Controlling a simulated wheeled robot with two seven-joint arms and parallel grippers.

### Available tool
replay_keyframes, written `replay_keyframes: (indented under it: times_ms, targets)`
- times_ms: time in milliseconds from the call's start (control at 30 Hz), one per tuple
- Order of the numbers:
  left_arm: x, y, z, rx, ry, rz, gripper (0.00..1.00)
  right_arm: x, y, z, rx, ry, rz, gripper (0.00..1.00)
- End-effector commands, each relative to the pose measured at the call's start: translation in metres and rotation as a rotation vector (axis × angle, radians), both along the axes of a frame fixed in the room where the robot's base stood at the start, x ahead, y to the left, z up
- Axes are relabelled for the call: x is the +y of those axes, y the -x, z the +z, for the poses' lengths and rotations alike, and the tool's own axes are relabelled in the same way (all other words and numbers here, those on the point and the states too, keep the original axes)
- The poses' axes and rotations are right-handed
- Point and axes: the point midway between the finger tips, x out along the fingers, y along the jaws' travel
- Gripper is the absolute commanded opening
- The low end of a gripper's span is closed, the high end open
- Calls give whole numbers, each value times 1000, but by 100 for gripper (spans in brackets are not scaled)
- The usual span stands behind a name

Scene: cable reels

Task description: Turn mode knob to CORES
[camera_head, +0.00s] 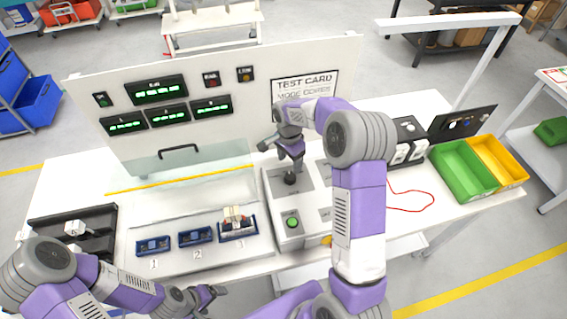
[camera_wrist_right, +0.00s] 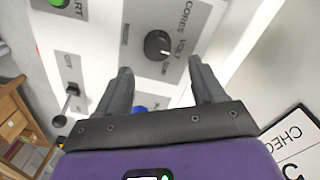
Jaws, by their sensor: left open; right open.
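The mode knob (camera_wrist_right: 158,45) is a round black dial on a grey plate in the right wrist view. CORES and VOLT labels stand beside it, with a smaller label below. Its white mark sits on its lower right side, away from CORES. My right gripper (camera_wrist_right: 160,72) is open, its fingertips just short of the knob and on either side of it in the picture. Contact does not show. In the head view the knob (camera_head: 290,179) is a dark shape under my right gripper. My left gripper (camera_head: 208,293) is open and empty near the table's front edge.
A green START button (camera_head: 292,222) is on the same control box. A lever switch (camera_wrist_right: 70,97) and a blue button (camera_wrist_right: 140,108) are close by. Blue holders (camera_head: 195,237) stand left of the box. Green (camera_head: 462,168) and yellow (camera_head: 500,160) bins are at the right.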

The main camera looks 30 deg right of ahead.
Motion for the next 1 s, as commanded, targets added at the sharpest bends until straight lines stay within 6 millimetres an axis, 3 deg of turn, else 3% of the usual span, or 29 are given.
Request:
replay_keyframes:
  times_ms: [400,800,1000]
  targets:
    - [0,0,3,-1,0,0,83,0,3,-61,4,-1,1,69]
    - [0,0,3,-1,0,0,83,0,3,-70,1,-1,1,69]
    - [0,0,3,-1,0,0,83,0,3,-70,1,-1,1,38]
